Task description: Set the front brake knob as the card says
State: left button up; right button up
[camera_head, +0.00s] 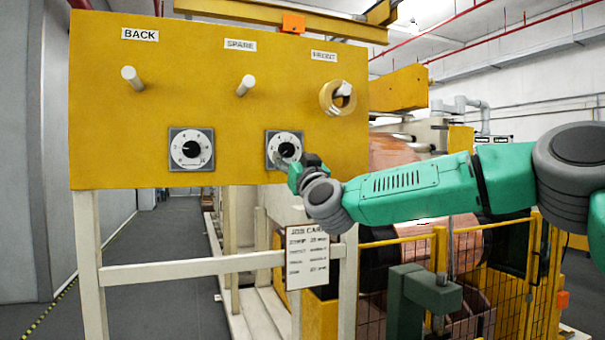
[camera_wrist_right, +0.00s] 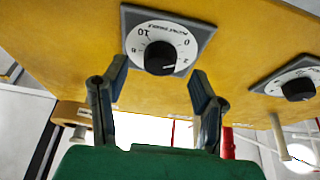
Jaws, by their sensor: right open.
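The right dial (camera_head: 285,149), with a black knob on a white scale plate, is on the yellow panel (camera_head: 240,100) below and left of the FRONT label (camera_head: 324,56). My right gripper (camera_head: 301,167) is in front of it and covers its lower right part. In the right wrist view the black knob (camera_wrist_right: 160,58) lies just beyond and between the spread fingers of my open right gripper (camera_wrist_right: 158,82), with no contact visible. The job card (camera_head: 307,257) hangs below the panel; its small print is not clearly legible. My left gripper is not in view.
A second dial (camera_head: 191,149) is on the panel's left; it also shows in the right wrist view (camera_wrist_right: 298,89). Pegs stick out under the BACK and SPARE labels, and a yellow ring (camera_head: 337,97) hangs under FRONT. A yellow mesh fence (camera_head: 500,290) stands at lower right.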

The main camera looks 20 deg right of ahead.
jog(key=v, duration=0.8)
jog(key=shift+s, duration=0.3)
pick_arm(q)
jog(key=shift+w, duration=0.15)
pick_arm(e)
jog(key=shift+d+f, duration=0.1)
jog(key=shift+f, duration=0.05)
jog(key=shift+c, duration=0.2)
